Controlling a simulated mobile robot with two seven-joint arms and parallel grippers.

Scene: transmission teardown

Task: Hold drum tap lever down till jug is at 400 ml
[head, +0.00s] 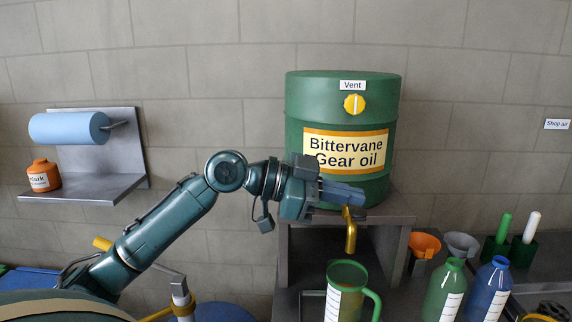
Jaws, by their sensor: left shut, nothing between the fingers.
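The green drum (343,108) labelled Bittervane Gear oil stands on a grey stand. Its yellow tap spout (350,236) hangs at the drum's lower front. The green jug (369,276) stands upright below the spout, with a white scale strip on its side. I cannot read the level in it. My left gripper (358,195) is shut and empty, its fingers level and pointing right just above the spout. The tap lever is not clear behind or under the fingers, so I cannot tell whether they touch it. My right gripper is not in view.
Right of the grey stand (401,224) are an orange funnel (424,244), a grey funnel (461,244), a green bottle (444,291) and a blue bottle (490,290). A wall shelf (95,185) is at left.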

